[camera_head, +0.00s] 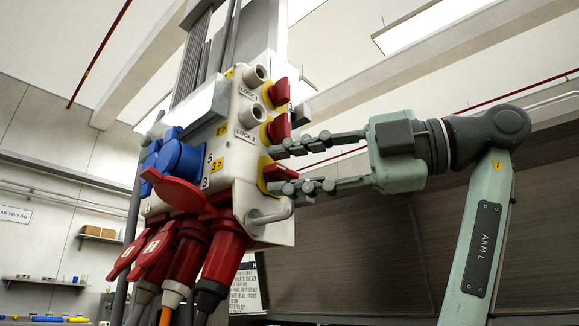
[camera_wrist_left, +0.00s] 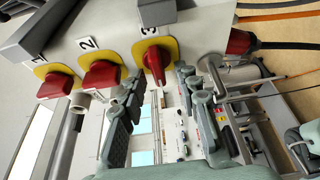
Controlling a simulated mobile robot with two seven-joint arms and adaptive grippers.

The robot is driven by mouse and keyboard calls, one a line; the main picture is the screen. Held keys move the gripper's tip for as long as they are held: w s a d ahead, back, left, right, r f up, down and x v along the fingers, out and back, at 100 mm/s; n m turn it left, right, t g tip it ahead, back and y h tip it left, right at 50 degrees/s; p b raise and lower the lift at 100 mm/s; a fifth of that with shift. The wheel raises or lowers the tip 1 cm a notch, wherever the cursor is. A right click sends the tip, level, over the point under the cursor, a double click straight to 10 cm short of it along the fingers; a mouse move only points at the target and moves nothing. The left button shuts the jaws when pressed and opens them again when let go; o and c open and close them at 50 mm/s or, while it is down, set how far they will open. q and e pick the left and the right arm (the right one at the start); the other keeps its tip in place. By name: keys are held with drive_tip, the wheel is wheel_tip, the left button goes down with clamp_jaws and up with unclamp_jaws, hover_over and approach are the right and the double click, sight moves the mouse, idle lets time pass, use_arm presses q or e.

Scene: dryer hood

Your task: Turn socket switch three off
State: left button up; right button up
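Socket switch three is a red knob (camera_wrist_left: 156,62) on a yellow plate, beside a label "3" in the left wrist view. Its grip stands roughly upright in that view, unlike the wider-looking knobs of switches one and two. In the head view, switch three (camera_head: 277,173) is at the lower right edge of the socket box (camera_head: 238,150). My left gripper (camera_head: 279,168) is open, its fingertips above and below the switch. In the left wrist view the gripper (camera_wrist_left: 158,82) has one finger on each side of the knob; contact cannot be told.
Switch one (camera_wrist_left: 55,84) and switch two (camera_wrist_left: 101,77) sit in a row beside switch three. Red plugs (camera_head: 222,252) with cables hang underneath, and blue sockets (camera_head: 180,158) are at the left.

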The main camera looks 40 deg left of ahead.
use_arm(q)
drive_tip(key=v, duration=0.7)
drive_tip(key=shift+s+d, duration=0.1)
idle(0.5)
